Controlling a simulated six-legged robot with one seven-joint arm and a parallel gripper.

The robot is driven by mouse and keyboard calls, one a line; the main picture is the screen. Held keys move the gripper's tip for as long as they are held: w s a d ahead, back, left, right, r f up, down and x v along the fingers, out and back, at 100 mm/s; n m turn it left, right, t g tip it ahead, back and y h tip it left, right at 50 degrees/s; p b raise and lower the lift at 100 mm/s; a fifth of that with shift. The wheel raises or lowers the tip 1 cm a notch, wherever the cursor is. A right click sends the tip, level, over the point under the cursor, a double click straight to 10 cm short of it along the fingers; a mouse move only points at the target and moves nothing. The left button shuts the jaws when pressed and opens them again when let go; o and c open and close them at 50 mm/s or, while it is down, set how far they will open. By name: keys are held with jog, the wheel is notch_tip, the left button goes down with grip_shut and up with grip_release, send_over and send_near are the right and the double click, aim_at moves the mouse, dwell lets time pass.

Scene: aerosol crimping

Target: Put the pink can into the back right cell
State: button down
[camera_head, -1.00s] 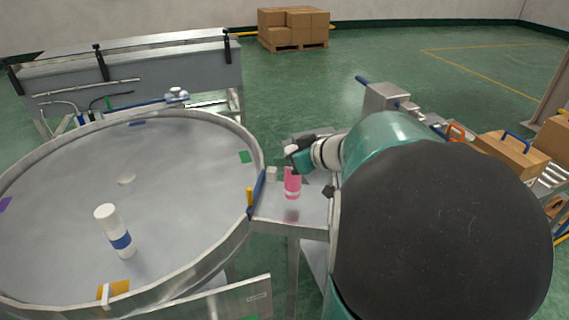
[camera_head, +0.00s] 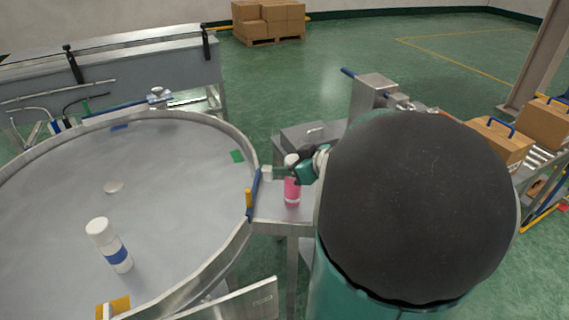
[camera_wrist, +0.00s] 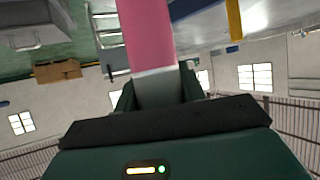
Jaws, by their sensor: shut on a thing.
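The pink can (camera_head: 292,191) is upright at the small metal side table, right of the round table, with a white top. My gripper (camera_head: 284,172) is shut around its upper part, coming from the right. In the wrist view the pink can (camera_wrist: 147,35) shows between my gripper's fingers (camera_wrist: 158,92), which close on its white end. I cannot tell whether the can's bottom touches the table. I cannot make out a box with cells, so the back right cell is not identifiable.
The round metal table (camera_head: 180,170) has a raised rim and carries a white can with a blue band (camera_head: 108,245). A blue bar (camera_head: 253,190) and a yellow post (camera_head: 248,198) stand at its right rim. Cardboard boxes (camera_head: 508,140) sit on a conveyor at right.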

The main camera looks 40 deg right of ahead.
jog(key=shift+w, duration=0.1)
jog(key=shift+f, duration=0.2)
jog(key=c, duration=0.8)
grip_release()
jog(key=shift+d, duration=0.1)
jog(key=shift+c, duration=0.2)
jog(key=shift+s+r, duration=0.2)
jog(key=shift+r, duration=0.05)
jog(key=v, duration=1.1)
jog(key=shift+s, duration=0.35)
jog(key=shift+w+d+r, duration=0.1)
jog(key=shift+r, duration=0.05)
